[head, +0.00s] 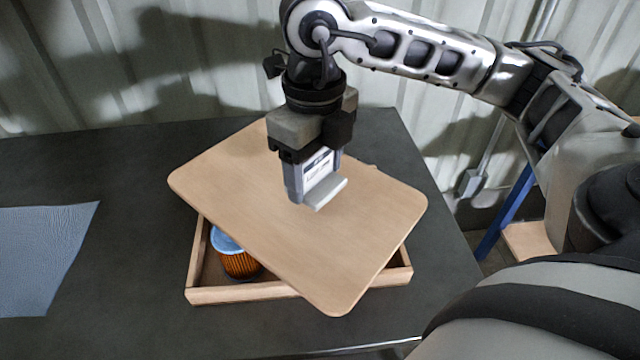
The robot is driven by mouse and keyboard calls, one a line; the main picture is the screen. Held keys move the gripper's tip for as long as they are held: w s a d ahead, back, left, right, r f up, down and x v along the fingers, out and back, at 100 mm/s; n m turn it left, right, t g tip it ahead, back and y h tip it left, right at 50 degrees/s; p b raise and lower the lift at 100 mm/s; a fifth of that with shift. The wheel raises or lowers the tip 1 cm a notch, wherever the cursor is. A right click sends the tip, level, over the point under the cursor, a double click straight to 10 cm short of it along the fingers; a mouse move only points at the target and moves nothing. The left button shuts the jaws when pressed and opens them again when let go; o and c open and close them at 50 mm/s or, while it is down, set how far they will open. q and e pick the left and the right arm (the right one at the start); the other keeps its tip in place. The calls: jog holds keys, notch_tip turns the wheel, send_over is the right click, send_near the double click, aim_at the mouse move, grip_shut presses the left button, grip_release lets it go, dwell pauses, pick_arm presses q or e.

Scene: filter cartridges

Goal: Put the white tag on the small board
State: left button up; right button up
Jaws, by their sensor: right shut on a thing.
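My right gripper (312,185) points down over the middle of a pale wooden board (240,180). It is shut on a small white tag (320,166) with dark print, and a light grey lip shows at its lower end. The fingers partly hide the tag. I cannot tell whether the tag's lower end touches the board or hangs just above it. The board has rounded corners and lies turned at an angle across a shallow wooden tray. My left gripper is not in view.
The wooden tray (240,295) is partly covered by the board. An orange pleated filter cartridge with a blue top (238,262) stands in its open left part. A blue-grey cloth (40,258) lies at the left on the dark table (110,170). The table between is clear.

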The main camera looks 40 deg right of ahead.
aim_at(320, 178)
jog(key=shift+d+f, duration=0.3)
jog(key=f, duration=0.3)
jog(key=shift+w+d, duration=0.1)
jog(key=shift+d, duration=0.15)
jog(key=shift+f, duration=0.25)
